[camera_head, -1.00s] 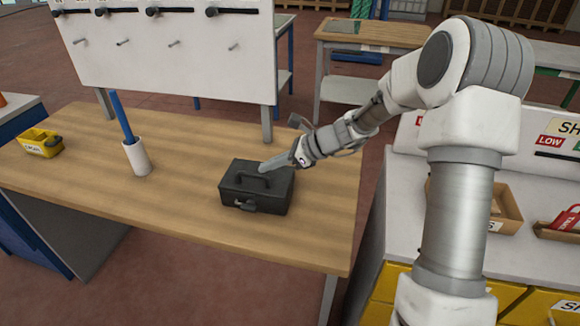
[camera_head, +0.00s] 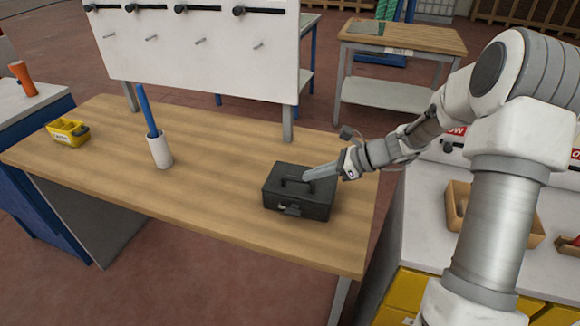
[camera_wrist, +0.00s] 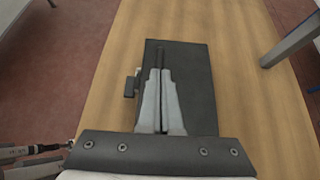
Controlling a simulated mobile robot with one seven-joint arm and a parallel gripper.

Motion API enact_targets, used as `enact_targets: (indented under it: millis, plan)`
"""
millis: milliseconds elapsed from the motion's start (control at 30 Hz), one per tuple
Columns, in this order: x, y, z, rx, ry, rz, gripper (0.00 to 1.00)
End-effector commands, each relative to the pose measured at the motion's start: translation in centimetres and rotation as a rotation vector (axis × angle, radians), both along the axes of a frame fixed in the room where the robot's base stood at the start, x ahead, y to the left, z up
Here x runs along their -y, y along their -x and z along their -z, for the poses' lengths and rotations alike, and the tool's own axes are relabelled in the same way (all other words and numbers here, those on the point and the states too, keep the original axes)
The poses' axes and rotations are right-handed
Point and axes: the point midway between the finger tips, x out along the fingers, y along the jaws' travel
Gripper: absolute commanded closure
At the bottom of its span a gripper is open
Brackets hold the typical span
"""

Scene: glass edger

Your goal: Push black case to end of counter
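The black case (camera_head: 298,207) stands upright on the wooden counter (camera_head: 210,205), close to its right end. A strip of bare wood shows between the case and that end. My gripper (camera_head: 308,177) reaches in from the right, with its fingers at the handle on the lid. In the wrist view my gripper (camera_wrist: 161,75) has its two fingers close together around the dark handle, which shows between and beyond the tips. The case lid (camera_wrist: 198,85) fills the space under the fingers, with the latch on its left. The fingers hide part of the handle.
A white cup (camera_head: 160,152) with a blue stick and a yellow bin (camera_head: 68,132) stand on the counter's left part. A white pegboard (camera_head: 200,45) rises at the back. A white bench (camera_head: 425,215) is beyond the right end, across a gap.

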Motion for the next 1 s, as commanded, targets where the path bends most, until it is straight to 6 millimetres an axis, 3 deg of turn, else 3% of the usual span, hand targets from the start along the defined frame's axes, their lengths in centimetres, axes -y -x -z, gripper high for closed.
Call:
enact_targets:
  millis: [33,200,367,800,1000]
  plan:
    - [2.1,0.7,0.4,-0.012,0.011,0.011,1.0]
    - [6.6,2.5,0.5,-0.012,0.009,0.011,1.0]
    - [9.4,3.6,0.6,-0.011,0.01,0.01,1.0]
    - [10.2,4.0,0.8,-0.012,0.01,0.006,1.0]
    - [10.2,4.0,-0.8,-0.011,0.01,0.006,1.0]
